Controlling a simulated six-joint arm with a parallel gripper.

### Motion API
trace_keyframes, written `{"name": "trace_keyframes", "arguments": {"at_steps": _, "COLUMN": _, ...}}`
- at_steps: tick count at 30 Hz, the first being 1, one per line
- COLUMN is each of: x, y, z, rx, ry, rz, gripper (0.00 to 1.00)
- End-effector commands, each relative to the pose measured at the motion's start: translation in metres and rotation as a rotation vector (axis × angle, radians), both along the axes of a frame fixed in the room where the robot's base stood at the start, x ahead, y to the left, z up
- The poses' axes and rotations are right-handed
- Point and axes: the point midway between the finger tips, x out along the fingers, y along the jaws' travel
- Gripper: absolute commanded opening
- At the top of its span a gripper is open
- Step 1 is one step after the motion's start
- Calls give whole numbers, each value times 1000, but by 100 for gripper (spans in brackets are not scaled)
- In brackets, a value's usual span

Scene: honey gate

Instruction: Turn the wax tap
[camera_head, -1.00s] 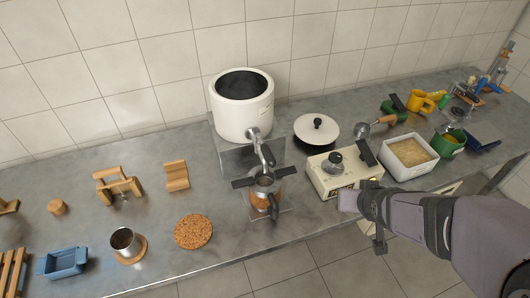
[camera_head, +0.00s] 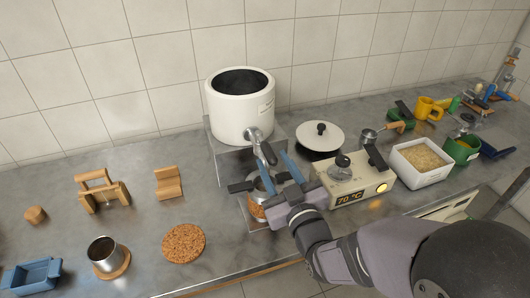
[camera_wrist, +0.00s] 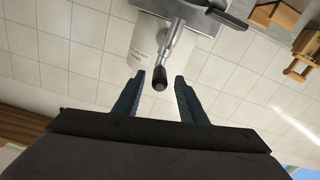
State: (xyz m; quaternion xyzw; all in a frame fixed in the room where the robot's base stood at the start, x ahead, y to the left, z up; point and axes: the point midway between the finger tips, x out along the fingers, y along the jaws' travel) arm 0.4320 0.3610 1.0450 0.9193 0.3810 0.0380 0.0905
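A white wax pot (camera_head: 240,112) stands on a metal stand at the back middle. Its metal tap (camera_head: 255,135) sticks out at the front, with a black-tipped lever (camera_head: 268,153). In the wrist view the tap (camera_wrist: 172,45) shows with its black tip (camera_wrist: 160,80) between the fingertips. My gripper (camera_head: 275,167) is open, with its two blue fingers on either side of the lever. In the wrist view my gripper (camera_wrist: 158,78) has a visible gap on both sides of the tip. A pitcher with black handles (camera_head: 256,186) stands under the tap, partly hidden by my gripper.
A cream control box (camera_head: 352,180) with a "70 °C" display and a lit orange lamp is just right of my gripper. A white lid (camera_head: 320,135) lies behind it. A cork mat (camera_head: 184,243) and steel cup (camera_head: 105,256) are at left. A tub (camera_head: 420,162) is at right.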

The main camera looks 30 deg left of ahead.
Motion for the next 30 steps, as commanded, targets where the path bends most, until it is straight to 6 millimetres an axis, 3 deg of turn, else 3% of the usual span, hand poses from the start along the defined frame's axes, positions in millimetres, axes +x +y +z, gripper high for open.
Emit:
{"name": "trace_keyframes", "arguments": {"at_steps": 7, "x": 5, "y": 5, "z": 1, "rx": -1, "ry": 1, "rz": 0, "gripper": 38}}
{"name": "trace_keyframes", "arguments": {"at_steps": 21, "x": 43, "y": 43, "z": 2, "rx": -1, "ry": 1, "rz": 0, "gripper": 38}}
{"name": "trace_keyframes", "arguments": {"at_steps": 30, "x": 52, "y": 52, "z": 0, "rx": -1, "ry": 1, "rz": 0, "gripper": 38}}
